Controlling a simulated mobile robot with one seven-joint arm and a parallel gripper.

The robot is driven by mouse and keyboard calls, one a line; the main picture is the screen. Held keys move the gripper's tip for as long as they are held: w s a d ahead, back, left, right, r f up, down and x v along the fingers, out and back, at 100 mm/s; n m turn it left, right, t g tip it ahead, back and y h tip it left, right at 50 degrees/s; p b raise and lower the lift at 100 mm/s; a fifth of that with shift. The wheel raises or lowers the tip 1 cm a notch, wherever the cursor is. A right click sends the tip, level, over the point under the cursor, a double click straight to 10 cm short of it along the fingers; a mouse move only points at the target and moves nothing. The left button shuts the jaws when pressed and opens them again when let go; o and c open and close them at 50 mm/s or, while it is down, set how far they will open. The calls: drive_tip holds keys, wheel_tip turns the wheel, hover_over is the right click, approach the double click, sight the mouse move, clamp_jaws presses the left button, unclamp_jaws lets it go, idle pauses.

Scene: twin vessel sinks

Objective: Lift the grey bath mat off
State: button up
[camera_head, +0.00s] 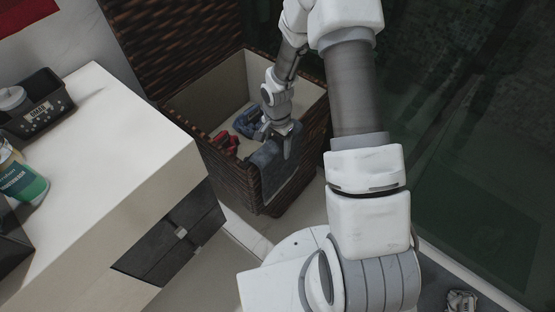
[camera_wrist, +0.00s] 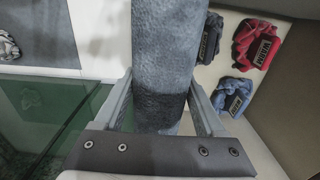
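The grey bath mat (camera_head: 264,156) hangs over the front wall of an open wicker laundry hamper (camera_head: 232,170), with part inside and part down the outside. In the wrist view the mat (camera_wrist: 165,50) runs as a thick grey fold between my fingers, its lower part in dark shadow. My gripper (camera_head: 282,142) points down at the hamper's front rim. In the wrist view my gripper (camera_wrist: 162,95) has its fingers apart, one on each side of the mat. I see no clear squeeze on the cloth.
Red clothing (camera_head: 225,140) and blue clothing (camera_head: 247,122) lie inside the hamper. Its raised lid (camera_head: 180,45) stands behind. A white counter (camera_head: 110,140) with a dark basket (camera_head: 38,105) and a green-labelled jar (camera_head: 22,180) is at left. Dark glass (camera_head: 470,120) is at right.

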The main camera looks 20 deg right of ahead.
clamp_jaws()
drive_tip(key=shift+r, duration=0.2)
